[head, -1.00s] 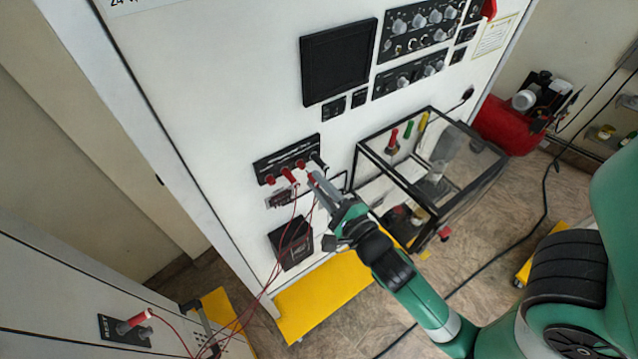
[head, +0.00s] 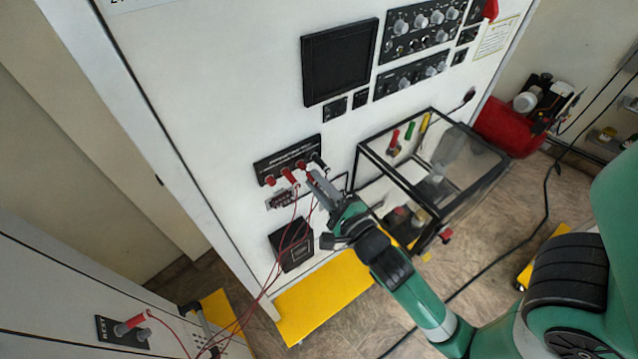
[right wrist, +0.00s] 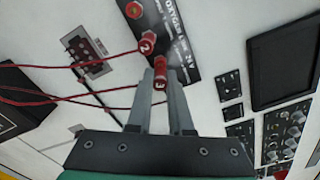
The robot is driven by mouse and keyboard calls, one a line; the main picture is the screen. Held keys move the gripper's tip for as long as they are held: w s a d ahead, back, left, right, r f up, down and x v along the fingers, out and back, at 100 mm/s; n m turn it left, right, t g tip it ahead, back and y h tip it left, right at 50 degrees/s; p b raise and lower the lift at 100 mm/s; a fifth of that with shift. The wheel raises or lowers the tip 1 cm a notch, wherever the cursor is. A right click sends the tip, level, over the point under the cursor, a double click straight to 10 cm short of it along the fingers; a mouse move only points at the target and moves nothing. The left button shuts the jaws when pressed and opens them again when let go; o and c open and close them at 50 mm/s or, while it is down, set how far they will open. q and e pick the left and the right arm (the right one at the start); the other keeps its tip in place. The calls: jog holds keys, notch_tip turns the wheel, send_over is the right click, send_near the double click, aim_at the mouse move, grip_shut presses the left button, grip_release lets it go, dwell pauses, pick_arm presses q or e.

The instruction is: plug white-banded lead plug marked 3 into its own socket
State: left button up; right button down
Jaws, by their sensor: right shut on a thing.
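My right gripper (head: 313,183) is shut on a red lead plug marked 3 (right wrist: 160,82), just in front of the black socket panel (head: 262,167). In the right wrist view the gripper (right wrist: 160,97) has a finger on each side of the plug, which points at the panel. Whether its tip is inside a socket cannot be told. A red plug marked 2 (right wrist: 147,43) sits at the panel beside it; it also shows in the head view (head: 289,176). White banding on plug 3 is not clear. My left gripper is not in view.
A red socket (right wrist: 133,10) lies beyond plug 2, and a black one (head: 318,159) is at the panel's right end. Thin red leads (head: 262,290) hang below. Another red plug (head: 131,324) stands at lower left. A clear black-framed box (head: 462,180) stands right of the gripper.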

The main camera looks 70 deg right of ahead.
jog(key=shift+x, duration=0.95)
jog(key=c, duration=0.7)
grip_release()
jog(key=shift+c, duration=0.2)
